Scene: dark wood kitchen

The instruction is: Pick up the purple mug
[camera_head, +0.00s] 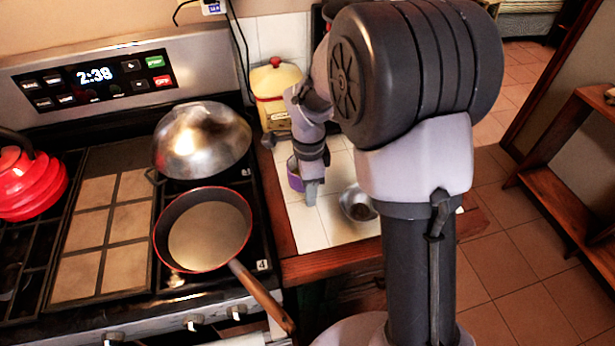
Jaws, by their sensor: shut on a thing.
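The purple mug (294,180) is on or just above the white tiled counter, right of the stove; I cannot tell whether it touches the tiles. Only part of its purple side and pale rim shows, as my gripper covers the rest. My gripper (311,190) points down at the mug's right side and is shut on it. The fingertips are small and partly hidden by my wrist.
A metal bowl (358,204) sits just right of my gripper. On the stove at left are a frying pan (208,232), a metal dome (203,140) and a red kettle (30,183).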

